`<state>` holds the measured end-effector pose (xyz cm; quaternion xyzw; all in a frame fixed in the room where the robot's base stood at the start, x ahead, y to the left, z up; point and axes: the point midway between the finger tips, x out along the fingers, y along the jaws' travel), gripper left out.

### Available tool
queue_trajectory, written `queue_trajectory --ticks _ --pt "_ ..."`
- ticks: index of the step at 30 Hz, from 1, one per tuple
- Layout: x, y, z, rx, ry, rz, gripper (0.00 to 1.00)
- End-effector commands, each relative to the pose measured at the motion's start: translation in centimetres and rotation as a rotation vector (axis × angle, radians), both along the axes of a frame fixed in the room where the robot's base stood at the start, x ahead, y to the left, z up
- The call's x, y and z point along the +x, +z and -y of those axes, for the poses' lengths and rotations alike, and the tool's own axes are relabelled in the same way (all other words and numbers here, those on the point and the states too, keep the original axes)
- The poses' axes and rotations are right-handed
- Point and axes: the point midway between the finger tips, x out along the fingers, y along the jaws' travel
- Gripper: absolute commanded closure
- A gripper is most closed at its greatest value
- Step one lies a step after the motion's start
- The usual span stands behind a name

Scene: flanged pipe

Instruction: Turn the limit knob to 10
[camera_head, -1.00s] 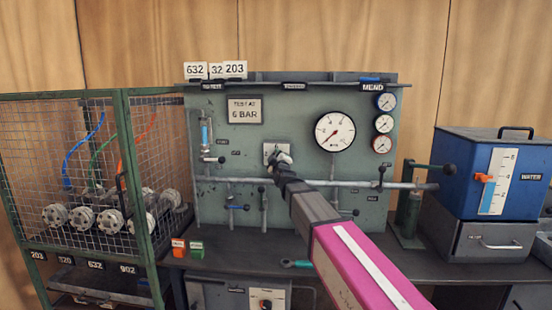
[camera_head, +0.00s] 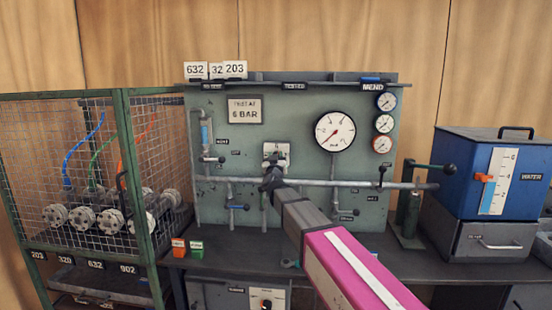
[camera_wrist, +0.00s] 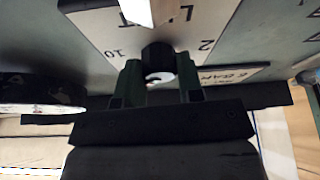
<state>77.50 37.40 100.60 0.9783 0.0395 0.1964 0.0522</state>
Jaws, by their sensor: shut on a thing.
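The limit knob's pale plate (camera_head: 277,150) is on the green panel, left of the big gauge. In the wrist view the plate (camera_wrist: 105,30) shows upside down, with a 10 at left, a 2 at right and part of a label. The dark round knob (camera_wrist: 158,57) sits between the fingers of my gripper (camera_wrist: 160,80), which is shut on it. A pale curved mark shows between the fingers; I cannot tell the knob's setting.
A horizontal pipe (camera_head: 330,183) and small valve levers lie close around my gripper. The big gauge (camera_head: 335,132) is to the right. A mesh cage (camera_head: 60,150) stands at left, and a blue water tank (camera_head: 460,175) at right.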

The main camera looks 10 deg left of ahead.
Motion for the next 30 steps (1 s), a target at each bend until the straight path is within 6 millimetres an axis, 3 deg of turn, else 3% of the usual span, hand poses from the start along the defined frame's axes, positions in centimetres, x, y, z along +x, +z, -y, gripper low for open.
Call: queue_trajectory --ticks 18,30 --pt "0.0 -0.03 -0.13 0.551 0.0 -0.033 0.89" --pt "-0.04 -0.07 -0.13 0.734 0.0 -0.044 0.89"
